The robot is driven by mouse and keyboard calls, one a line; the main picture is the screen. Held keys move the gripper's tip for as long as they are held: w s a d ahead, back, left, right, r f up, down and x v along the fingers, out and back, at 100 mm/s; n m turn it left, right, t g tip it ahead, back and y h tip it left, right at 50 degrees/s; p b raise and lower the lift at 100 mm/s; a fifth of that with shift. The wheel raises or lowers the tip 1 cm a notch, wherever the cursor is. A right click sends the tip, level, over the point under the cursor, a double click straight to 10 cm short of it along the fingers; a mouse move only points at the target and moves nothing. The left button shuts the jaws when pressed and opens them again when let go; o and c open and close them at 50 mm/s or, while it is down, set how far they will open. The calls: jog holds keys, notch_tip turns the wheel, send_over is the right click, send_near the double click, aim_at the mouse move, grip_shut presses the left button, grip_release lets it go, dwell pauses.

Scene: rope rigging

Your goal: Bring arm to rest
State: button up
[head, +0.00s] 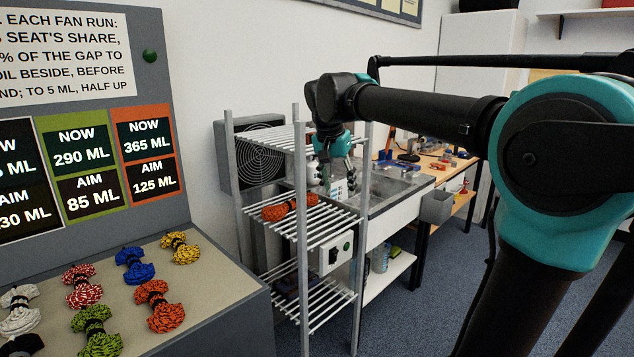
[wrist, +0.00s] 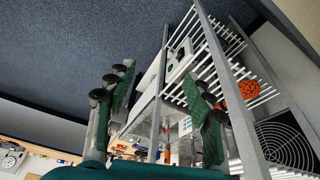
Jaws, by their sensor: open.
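My arm reaches from the right across the head view, and my gripper (head: 330,180) hangs beside the right side of a metal wire rack (head: 301,240). In the wrist view my gripper (wrist: 160,105) has its green-padded fingers spread wide apart, with nothing held between them. The rack's posts and shelves show beyond and beside the fingers in the wrist view (wrist: 215,50). I cannot tell whether any finger touches the rack.
An orange rope coil (head: 290,207) lies on the rack's middle shelf, near a fan (head: 262,160). Several rope coils lie on a slanted board (head: 215,290) at left. A sink bench (head: 400,205) and a wooden workbench (head: 455,178) stand behind. Blue carpet (head: 420,300) is open at front.

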jog(key=s+d+f+n, duration=0.1)
jog(key=s+d+f, duration=0.3)
jog(key=f, duration=0.6)
jog(key=s+d+f+n+y, duration=0.1)
jog(key=s+d+f+n, duration=0.1)
jog(key=s+d+f, duration=0.3)
jog(key=s+d+f+n+t, duration=0.1)
jog(key=s+d+f, duration=0.3)
jog(key=s+f, duration=0.6)
notch_tip(320, 180, down, 7)
jog(key=shift+s+d+r+n+y, duration=0.1)
jog(key=shift+s+d+n+y, duration=0.1)
jog(key=shift+n+y, duration=0.35)
